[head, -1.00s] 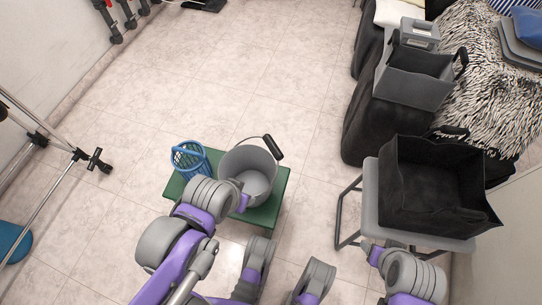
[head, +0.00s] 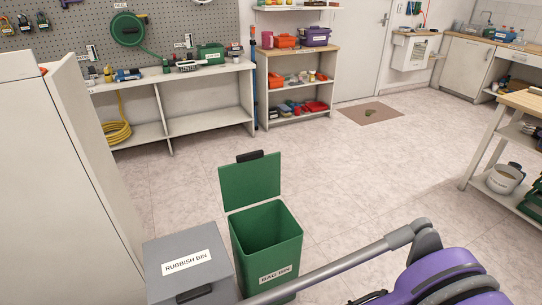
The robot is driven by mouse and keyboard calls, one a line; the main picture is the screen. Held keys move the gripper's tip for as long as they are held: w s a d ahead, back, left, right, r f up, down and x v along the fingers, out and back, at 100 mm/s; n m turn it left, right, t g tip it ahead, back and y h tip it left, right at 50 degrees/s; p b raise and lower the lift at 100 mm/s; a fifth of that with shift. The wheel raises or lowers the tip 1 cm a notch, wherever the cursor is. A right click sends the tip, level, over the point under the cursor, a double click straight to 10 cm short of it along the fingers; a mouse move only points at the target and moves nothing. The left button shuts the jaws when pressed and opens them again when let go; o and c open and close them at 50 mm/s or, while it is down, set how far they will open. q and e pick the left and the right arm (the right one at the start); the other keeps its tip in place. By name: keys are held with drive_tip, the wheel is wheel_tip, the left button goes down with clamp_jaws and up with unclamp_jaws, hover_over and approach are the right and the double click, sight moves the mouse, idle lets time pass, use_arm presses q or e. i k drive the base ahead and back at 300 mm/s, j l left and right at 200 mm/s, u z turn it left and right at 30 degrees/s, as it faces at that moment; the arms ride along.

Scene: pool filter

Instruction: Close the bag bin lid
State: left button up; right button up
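The bag bin (head: 266,246) is a green, open-topped bin with a white "BAG BIN" label on its front, standing on the tiled floor at lower centre in the head view. Its green lid (head: 250,180) stands open, upright behind the opening, with a black handle (head: 249,156) on its top edge. The inside that shows looks empty. Purple and grey parts of my arm show at lower right, and a long grey bar passes in front of the bin's lower front. Neither gripper can be made out in the frame.
A grey rubbish bin (head: 188,266) with its lid shut stands beside the bag bin on the left. A tall white cabinet (head: 60,190) fills the left side. Shelves and a workbench (head: 170,78) line the back wall. The floor behind and right of the bin is clear.

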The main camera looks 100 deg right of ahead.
sight(255, 178)
drive_tip(key=l+z, duration=0.1)
drive_tip(key=z, duration=2.95)
drive_tip(key=i+l+u, duration=0.4)
drive_tip(key=l, duration=0.2)
drive_tip(key=k+j, duration=0.05)
drive_tip(key=k, duration=0.05)
